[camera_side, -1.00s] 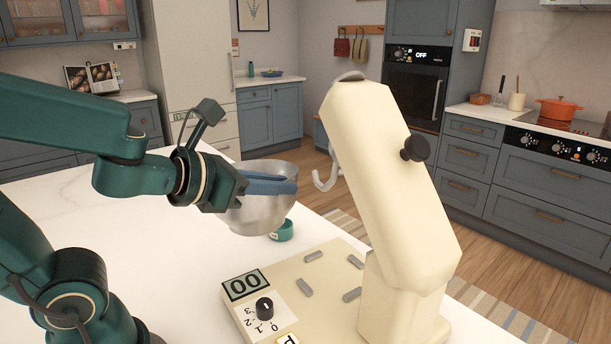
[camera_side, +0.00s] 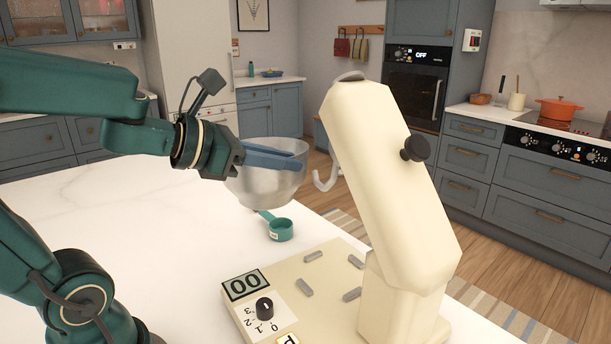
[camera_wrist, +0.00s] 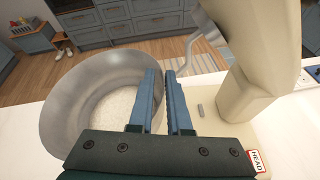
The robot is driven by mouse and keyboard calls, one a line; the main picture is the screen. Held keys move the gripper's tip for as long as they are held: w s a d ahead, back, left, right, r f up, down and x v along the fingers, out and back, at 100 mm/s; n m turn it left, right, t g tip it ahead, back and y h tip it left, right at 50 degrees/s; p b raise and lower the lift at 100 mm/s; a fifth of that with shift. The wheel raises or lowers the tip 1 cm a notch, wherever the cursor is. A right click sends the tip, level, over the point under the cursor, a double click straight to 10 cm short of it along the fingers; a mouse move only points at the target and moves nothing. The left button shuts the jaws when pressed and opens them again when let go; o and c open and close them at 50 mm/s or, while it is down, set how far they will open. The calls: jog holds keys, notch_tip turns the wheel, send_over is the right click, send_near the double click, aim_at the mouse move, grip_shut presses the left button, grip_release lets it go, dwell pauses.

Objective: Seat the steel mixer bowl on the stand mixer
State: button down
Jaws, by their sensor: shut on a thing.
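The steel mixer bowl (camera_side: 262,187) is held in the air above the counter, left of the stand mixer. My gripper (camera_side: 300,160) is shut on the bowl's wall, with its blue fingers at the rim. In the wrist view the bowl (camera_wrist: 75,85) hangs left of my fingers (camera_wrist: 167,75), with pale contents inside. The cream stand mixer (camera_side: 390,180) has its head tilted up, and a hook (camera_side: 328,182) hangs from it. Its base plate (camera_side: 325,288) is bare apart from several grey lugs.
A teal measuring cup (camera_side: 280,229) lies on the white counter (camera_side: 150,225) below the bowl, just behind the mixer base. The raised mixer head and hook stand close to the bowl's right. The counter to the left is clear.

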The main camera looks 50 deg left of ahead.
jog(key=shift+d+r+m+h, duration=0.2)
jog(key=shift+r+m+h, duration=0.1)
jog(key=shift+m+h, duration=0.15)
jog(key=shift+s+d+f+m+g+h, duration=0.1)
jog(key=shift+d+f+m+g+h, duration=0.9)
jog(key=shift+f+m+g+h, duration=1.1)
jog(key=shift+s+d+f+m+g+h, duration=0.1)
jog(key=shift+d+f+m+g+h, duration=1.3)
jog(key=shift+f+m, duration=1.1)
jog(key=shift+s+d+f+m+g+h, duration=0.1)
jog(key=shift+d+f+m+g+h, duration=0.5)
jog(key=shift+f+m+g+h, duration=1.3)
jog(key=shift+f+m+t, duration=0.35)
jog(key=shift+f+t, duration=0.05)
jog(key=shift+f, duration=0.15)
jog(key=shift+w, duration=0.15)
jog(key=c, duration=0.8)
grip_release()
